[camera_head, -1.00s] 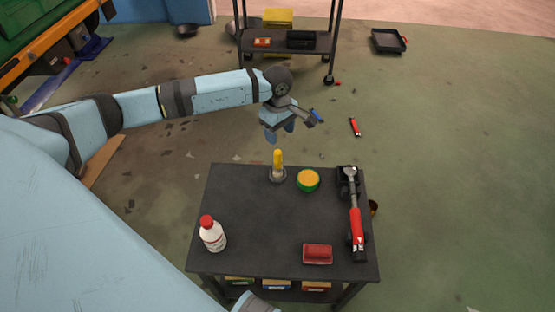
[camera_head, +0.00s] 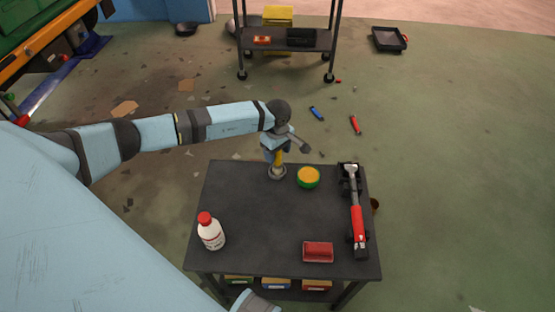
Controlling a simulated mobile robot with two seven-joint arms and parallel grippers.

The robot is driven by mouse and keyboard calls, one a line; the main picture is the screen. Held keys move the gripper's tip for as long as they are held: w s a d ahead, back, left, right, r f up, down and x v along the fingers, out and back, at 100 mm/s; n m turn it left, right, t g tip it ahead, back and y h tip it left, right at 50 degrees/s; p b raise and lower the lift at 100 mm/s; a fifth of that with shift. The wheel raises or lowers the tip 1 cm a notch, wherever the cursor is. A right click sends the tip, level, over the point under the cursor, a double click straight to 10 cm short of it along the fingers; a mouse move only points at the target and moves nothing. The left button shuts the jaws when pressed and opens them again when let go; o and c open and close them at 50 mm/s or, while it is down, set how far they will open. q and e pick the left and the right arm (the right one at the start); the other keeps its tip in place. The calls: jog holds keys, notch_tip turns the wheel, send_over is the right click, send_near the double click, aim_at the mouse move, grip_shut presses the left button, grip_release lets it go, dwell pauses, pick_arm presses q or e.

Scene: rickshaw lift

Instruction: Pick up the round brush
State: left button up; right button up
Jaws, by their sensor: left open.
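The round brush (camera_head: 278,171) stands upright at the back edge of the dark table (camera_head: 262,225), with a yellow handle and a round grey base. My left gripper (camera_head: 277,152) points down over it, open, with its fingers at the upper part of the yellow handle. The fingers partly hide the handle, and I cannot tell whether they touch it. A pale blue piece low in the picture (camera_head: 256,303) seems to be part of my right arm; its gripper does not show.
A green and yellow round tin (camera_head: 308,177) stands just right of the brush. A red-handled tool (camera_head: 356,220) lies along the right side. A white bottle with red cap (camera_head: 211,232) and a red block (camera_head: 318,252) are nearer. The table's middle is clear.

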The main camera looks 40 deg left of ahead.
pick_arm(q)
jog(key=shift+f, duration=0.35)
jog(key=shift+c, duration=0.4)
jog(key=c, duration=0.9)
